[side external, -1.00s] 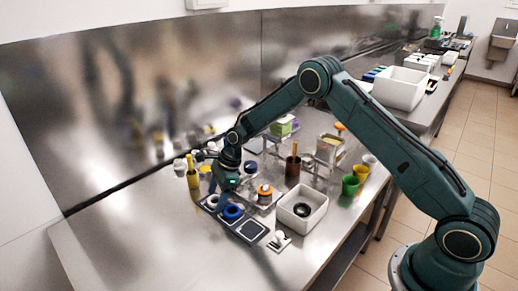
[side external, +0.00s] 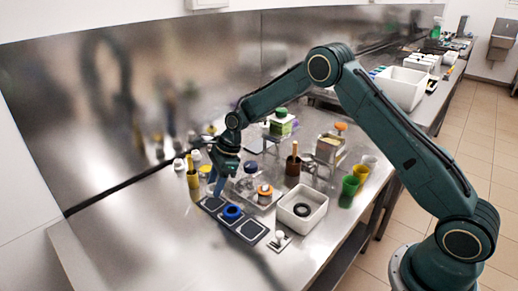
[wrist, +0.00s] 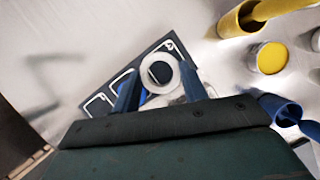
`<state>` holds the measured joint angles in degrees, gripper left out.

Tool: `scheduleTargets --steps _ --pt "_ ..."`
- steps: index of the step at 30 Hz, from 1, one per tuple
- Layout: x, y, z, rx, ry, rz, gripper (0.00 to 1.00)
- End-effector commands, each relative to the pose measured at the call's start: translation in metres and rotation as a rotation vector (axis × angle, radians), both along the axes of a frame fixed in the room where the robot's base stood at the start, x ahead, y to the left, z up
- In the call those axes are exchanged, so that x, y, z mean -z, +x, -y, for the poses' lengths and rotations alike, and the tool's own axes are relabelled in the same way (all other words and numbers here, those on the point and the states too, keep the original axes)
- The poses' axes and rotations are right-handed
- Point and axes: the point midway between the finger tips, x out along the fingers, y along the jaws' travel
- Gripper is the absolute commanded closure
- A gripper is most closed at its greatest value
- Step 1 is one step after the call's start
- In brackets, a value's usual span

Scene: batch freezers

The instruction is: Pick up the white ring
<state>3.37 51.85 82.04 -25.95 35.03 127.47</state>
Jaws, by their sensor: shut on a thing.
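The white ring (wrist: 147,82) is between the two blue fingers of my gripper (wrist: 160,88) in the wrist view. My gripper is shut on it. In the side view my gripper (side external: 217,188) is above the left end of a dark tray with square fields (side external: 253,231); the ring is too small to make out there. The tray also shows behind the ring in the wrist view (wrist: 103,87). A blue ring (side external: 232,212) sits on the tray's middle field.
A white bin (side external: 303,224) with a black ring stands to the right. A yellow container (side external: 193,180) is close left of my gripper. An orange-topped jar (side external: 265,192) and green cups (side external: 349,187) stand farther right. The table's front left is clear.

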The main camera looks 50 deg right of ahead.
Motion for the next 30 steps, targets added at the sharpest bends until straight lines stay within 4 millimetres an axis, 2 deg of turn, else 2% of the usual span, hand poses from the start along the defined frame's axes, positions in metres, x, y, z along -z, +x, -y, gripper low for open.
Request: scheduleTargets --steps 1,6,12,30 --pt "-0.010 0.001 0.000 0.001 0.000 0.005 0.79" --pt "-0.034 0.001 0.000 -0.001 0.000 0.004 0.79" --pt "-0.050 0.000 0.000 0.000 0.001 0.001 0.79" --pt "-0.053 0.000 0.000 0.000 0.001 0.000 0.79"
